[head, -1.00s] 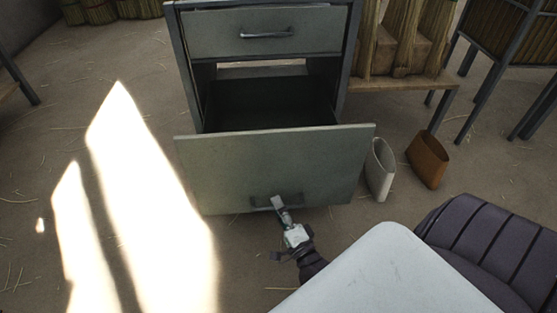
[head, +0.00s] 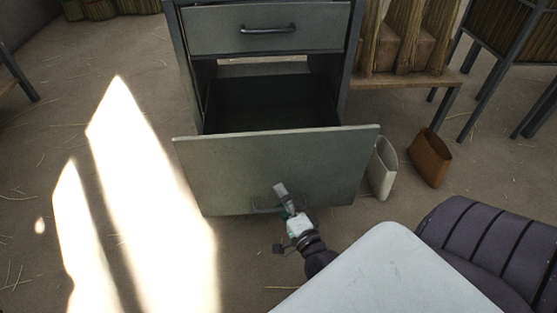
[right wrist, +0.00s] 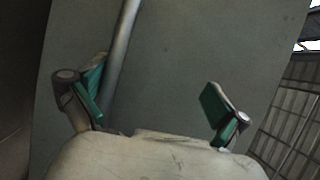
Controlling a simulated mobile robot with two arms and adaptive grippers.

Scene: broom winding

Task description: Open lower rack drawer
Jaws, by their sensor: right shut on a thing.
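The lower drawer (head: 240,165) of the grey metal rack (head: 191,55) is pulled well out, and its dark, empty inside shows behind the front panel. Its bar handle (head: 263,209) is low on the front, partly covered by my gripper. My right gripper (head: 284,196) is at this handle and shut on it. In the right wrist view the handle bar (right wrist: 123,45) runs beside the left finger, against the grey drawer front (right wrist: 190,45). The upper drawer (head: 228,36) is shut. My left gripper is not in view.
A white bin (head: 383,170) and a brown bin (head: 429,158) stand on the floor right of the drawer. A wooden bench (head: 408,82) with straw bundles stands behind them. The floor left of the drawer is clear, with sunlit patches.

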